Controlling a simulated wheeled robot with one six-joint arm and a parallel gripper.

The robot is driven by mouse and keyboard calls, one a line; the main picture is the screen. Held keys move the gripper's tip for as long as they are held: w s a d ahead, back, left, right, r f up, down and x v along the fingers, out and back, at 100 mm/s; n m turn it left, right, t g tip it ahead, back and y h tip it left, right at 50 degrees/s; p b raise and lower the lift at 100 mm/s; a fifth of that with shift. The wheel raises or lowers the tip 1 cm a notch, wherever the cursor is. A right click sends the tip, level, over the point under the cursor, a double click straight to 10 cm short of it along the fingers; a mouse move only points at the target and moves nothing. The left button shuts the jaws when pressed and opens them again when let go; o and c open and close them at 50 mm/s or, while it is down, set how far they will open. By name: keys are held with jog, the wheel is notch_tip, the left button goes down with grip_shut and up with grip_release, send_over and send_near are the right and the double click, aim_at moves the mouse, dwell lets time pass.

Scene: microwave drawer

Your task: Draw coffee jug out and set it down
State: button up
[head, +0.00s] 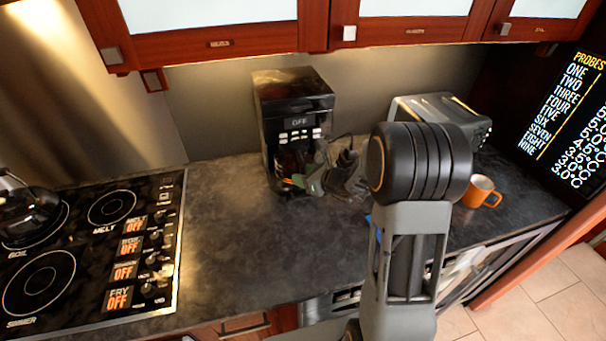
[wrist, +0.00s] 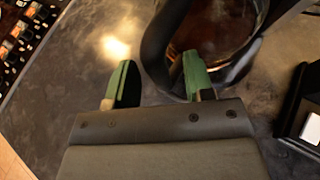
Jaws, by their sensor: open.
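The coffee jug (head: 286,163) is in the lower bay of the black coffee machine (head: 295,100), partly hidden by my gripper (head: 306,184). In the wrist view, the brown-tinted glass jug (wrist: 228,30) is at the top right, with its curved black handle (wrist: 153,48) on its left side. My gripper (wrist: 158,70) is open. Its right green finger lies at the handle's loop, on the jug side. Its left finger is outside the handle, with a gap. The handle appears between the fingers; whether either finger touches it I cannot tell.
The dark countertop (head: 225,240) is clear left of and in front of the machine. A cooktop (head: 100,245) with a kettle (head: 18,207) is at the left. A toaster (head: 440,108) and an orange mug (head: 481,191) stand right. Red-framed cabinets (head: 270,45) hang above.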

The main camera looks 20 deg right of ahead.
jog(key=shift+w+a+f, duration=0.15)
jog(key=shift+w+a, duration=0.1)
jog(key=shift+w, duration=0.05)
jog(key=shift+c, duration=0.4)
grip_shut()
jog(key=shift+r, duration=0.2)
jog(key=shift+w+r, duration=0.1)
jog(key=shift+r, duration=0.05)
